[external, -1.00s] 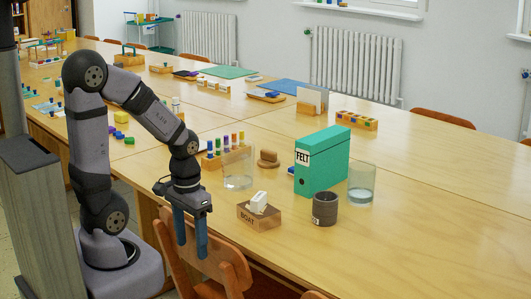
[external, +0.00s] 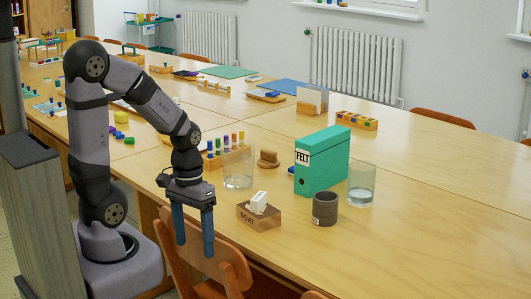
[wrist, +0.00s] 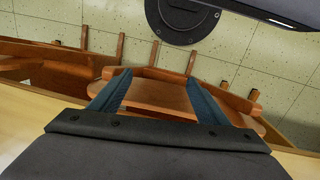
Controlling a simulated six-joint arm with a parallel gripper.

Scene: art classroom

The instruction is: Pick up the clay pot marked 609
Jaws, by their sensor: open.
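A dark grey-brown clay pot (external: 325,208) stands upright on the wooden table in the external view, in front of the green binder. A small pale label is low on its front, too small to read with certainty. My gripper (external: 194,250) hangs fingers down at the table's front edge, left of the pot and well apart from it. Its two blue fingers are spread and hold nothing. In the wrist view my gripper (wrist: 160,95) is over a wooden chair; the pot does not show there.
A green FELT binder (external: 322,165) and a glass (external: 361,185) stand close behind the pot. Another glass (external: 238,168) is behind the block. A wooden chair (external: 228,265) is beside my fingers.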

